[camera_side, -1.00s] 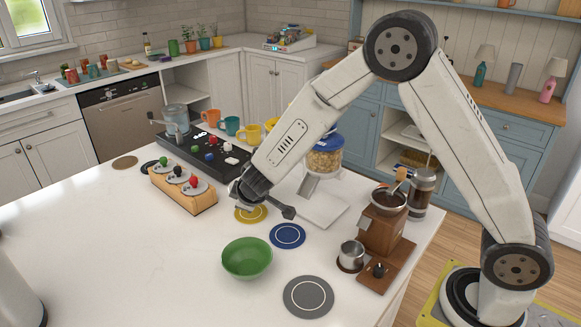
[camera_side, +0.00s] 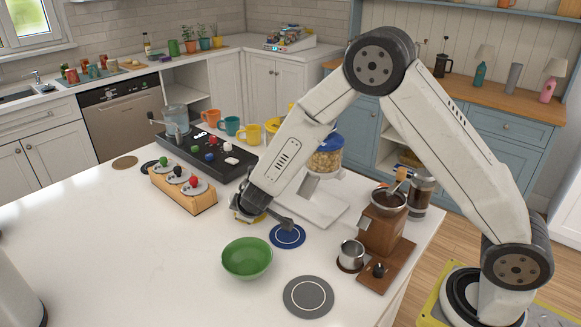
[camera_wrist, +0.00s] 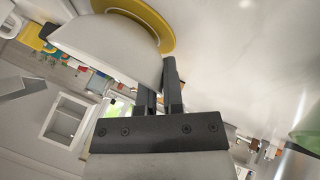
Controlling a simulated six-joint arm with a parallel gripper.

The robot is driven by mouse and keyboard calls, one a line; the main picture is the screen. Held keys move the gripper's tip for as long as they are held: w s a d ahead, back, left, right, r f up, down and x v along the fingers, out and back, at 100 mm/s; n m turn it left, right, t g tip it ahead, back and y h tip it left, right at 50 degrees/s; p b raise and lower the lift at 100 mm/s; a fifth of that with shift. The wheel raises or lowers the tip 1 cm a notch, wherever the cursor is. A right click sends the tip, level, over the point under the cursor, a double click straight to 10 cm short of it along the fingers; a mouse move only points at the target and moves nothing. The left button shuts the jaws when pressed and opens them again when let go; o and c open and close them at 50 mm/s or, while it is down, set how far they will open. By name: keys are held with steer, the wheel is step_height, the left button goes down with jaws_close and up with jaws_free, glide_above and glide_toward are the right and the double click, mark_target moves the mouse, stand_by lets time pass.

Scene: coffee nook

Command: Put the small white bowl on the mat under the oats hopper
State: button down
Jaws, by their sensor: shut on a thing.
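The small white bowl (camera_wrist: 100,45) fills the upper left of the wrist view. My gripper (camera_wrist: 160,80) is shut on its rim. The yellow mat (camera_wrist: 155,22) shows right behind the bowl; I cannot tell whether they touch. In the side view, my gripper (camera_side: 246,210) is low over the yellow mat (camera_side: 253,218), hiding most of it and the bowl. The oats hopper (camera_side: 326,158), a clear jar with a blue lid, stands behind and to the right, on a white stand (camera_side: 315,206).
A blue mat (camera_side: 287,237), a green bowl (camera_side: 247,258) and a grey mat (camera_side: 308,297) lie in front of my gripper. A wooden grinder (camera_side: 382,235) and metal cup (camera_side: 351,253) stand right, a wooden rack (camera_side: 185,193) left.

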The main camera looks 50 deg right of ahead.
steer(key=shift+f, duration=0.1)
steer(key=c, duration=1.2)
jaws_free()
steer(key=o, duration=0.4)
steer(key=shift+o, duration=0.2)
steer(key=shift+s+r, duration=0.15)
steer(key=shift+r, duration=0.15)
steer(key=v, duration=1.1)
steer(key=shift+r, duration=0.25)
steer(key=shift+s+a, duration=0.1)
